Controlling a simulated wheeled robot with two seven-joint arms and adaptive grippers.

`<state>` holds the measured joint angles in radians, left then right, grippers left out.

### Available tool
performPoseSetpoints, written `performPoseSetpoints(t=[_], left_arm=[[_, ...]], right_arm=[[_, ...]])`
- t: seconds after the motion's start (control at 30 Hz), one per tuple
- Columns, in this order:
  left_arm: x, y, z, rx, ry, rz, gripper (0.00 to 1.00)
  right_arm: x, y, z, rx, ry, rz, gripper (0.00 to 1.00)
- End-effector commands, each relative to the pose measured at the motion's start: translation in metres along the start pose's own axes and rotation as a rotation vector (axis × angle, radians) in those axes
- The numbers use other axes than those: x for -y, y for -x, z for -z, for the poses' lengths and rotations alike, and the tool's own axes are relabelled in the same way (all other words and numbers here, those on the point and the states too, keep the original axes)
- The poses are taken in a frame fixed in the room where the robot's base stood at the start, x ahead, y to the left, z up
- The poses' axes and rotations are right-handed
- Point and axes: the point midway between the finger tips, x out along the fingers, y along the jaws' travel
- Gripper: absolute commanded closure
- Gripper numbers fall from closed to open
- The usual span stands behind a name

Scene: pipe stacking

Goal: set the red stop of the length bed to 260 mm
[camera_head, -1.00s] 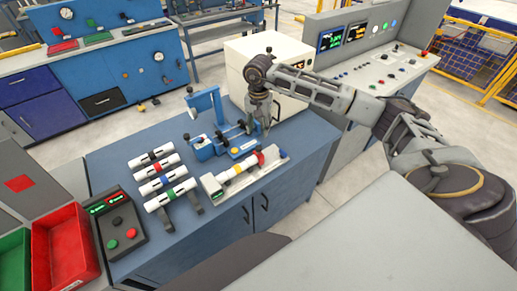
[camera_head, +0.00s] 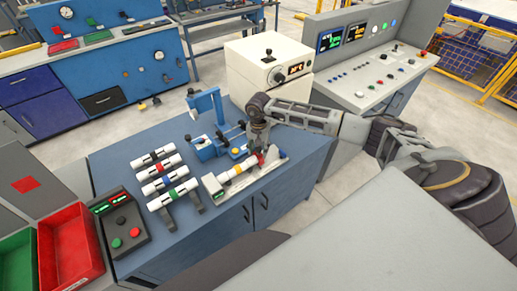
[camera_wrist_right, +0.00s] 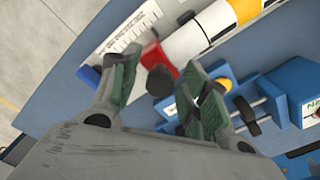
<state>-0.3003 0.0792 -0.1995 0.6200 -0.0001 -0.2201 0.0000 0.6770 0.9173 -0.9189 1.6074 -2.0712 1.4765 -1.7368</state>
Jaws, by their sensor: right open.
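The length bed (camera_head: 213,184) lies on the blue bench, with a green-lit display at its left end. A white pipe (camera_head: 226,175) with a yellow band lies on it; the pipe and the printed scale (camera_wrist_right: 119,36) show in the wrist view. The red stop (camera_wrist_right: 160,61) is beside the pipe's end, with a black knob (camera_wrist_right: 160,82) on its near side. The stop (camera_head: 260,159) is partly hidden by my right gripper (camera_head: 262,151) in the head view. My right gripper (camera_wrist_right: 158,88) is open, its fingers on either side of the knob. The scale reading is too small to read.
A blue clamp fixture (camera_head: 204,150) stands just behind the bed. Several banded white pipes (camera_head: 160,184) lie on a rack to the left. A button box (camera_head: 122,226) and a red tray (camera_head: 68,248) are further left. A white box unit (camera_head: 266,70) stands behind.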

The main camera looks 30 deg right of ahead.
Motion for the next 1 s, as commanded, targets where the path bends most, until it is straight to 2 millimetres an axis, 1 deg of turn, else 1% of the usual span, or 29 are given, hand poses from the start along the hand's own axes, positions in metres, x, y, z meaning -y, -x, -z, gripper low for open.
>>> performPoseSetpoints(t=[0.13,0.4,0.43,0.77,0.8,1.0], left_arm=[[0.0002,0.0012,0.0001,0.000,0.000,0.000,0.60],[0.0002,0.0010,0.0002,0.000,0.000,0.000,0.60],[0.0002,0.0010,0.0002,0.000,0.000,0.000,0.60],[0.0006,0.0010,0.0002,0.000,-0.001,0.001,0.60],[0.0006,0.0010,0.0002,0.000,-0.001,0.001,0.60],[0.0006,0.0009,0.0003,0.000,-0.001,0.001,0.60]], right_arm=[[0.0000,-0.0052,0.0000,0.000,0.000,0.000,0.55],[0.0000,-0.0062,-0.0001,0.000,0.000,0.000,0.55],[0.0000,-0.0062,-0.0001,0.000,0.000,0.000,0.56],[0.0001,-0.0060,-0.0002,0.000,0.000,0.000,0.99],[0.0001,-0.0060,-0.0002,0.000,0.000,0.000,1.00],[0.0000,-0.0060,-0.0002,0.000,0.000,0.000,1.00]])
